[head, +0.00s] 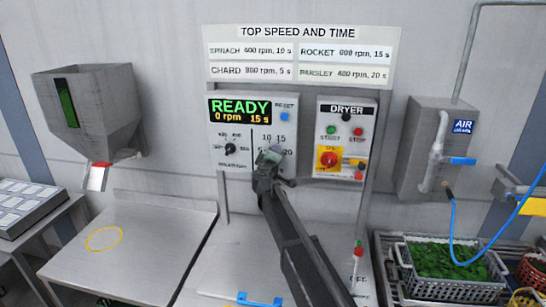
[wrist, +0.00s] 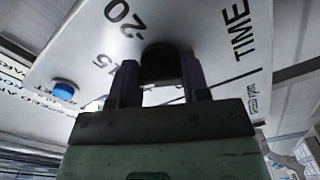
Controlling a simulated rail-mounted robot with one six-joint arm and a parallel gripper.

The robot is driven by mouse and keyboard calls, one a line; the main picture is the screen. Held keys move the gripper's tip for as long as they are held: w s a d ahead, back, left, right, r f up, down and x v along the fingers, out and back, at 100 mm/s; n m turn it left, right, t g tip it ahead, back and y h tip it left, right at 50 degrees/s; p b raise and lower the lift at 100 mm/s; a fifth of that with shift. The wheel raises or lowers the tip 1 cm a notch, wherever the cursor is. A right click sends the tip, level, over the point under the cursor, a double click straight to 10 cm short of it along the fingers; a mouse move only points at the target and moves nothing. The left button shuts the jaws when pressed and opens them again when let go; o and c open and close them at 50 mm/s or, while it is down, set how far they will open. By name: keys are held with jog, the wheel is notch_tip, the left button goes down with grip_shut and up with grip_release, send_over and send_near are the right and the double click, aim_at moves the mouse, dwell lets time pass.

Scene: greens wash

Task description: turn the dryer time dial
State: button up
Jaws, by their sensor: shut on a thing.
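The dryer control panel (head: 284,97) is on the wall at the centre of the head view. Its display (head: 240,111) reads READY, 0 rpm, 15 s. My gripper (head: 268,158) is at the panel's lower right, in front of the time scale, and hides part of it. In the wrist view my gripper (wrist: 160,85) has its two fingers on either side of the dark time dial (wrist: 160,62), shut on it. The number 20 and the word TIME show beside the dial. The dial's pointer is hidden, so I cannot tell its exact setting.
A speed knob (head: 230,148) is left of my gripper and a blue reset button (head: 285,117) is above it. The dryer box (head: 345,108) with start and stop buttons and a red-yellow switch (head: 328,158) is close on the right. A sign (head: 303,55) lists speeds and times.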

jog(key=shift+s+m, duration=0.1)
jog(key=shift+m, duration=0.5)
jog(key=shift+f, duration=0.1)
jog(key=o, duration=0.9)
jog(key=s, duration=0.7)
jog(key=s+a, duration=0.1)
jog(key=s, duration=0.2)
jog(key=shift+s, duration=0.35)
jog(key=shift+d, duration=0.1)
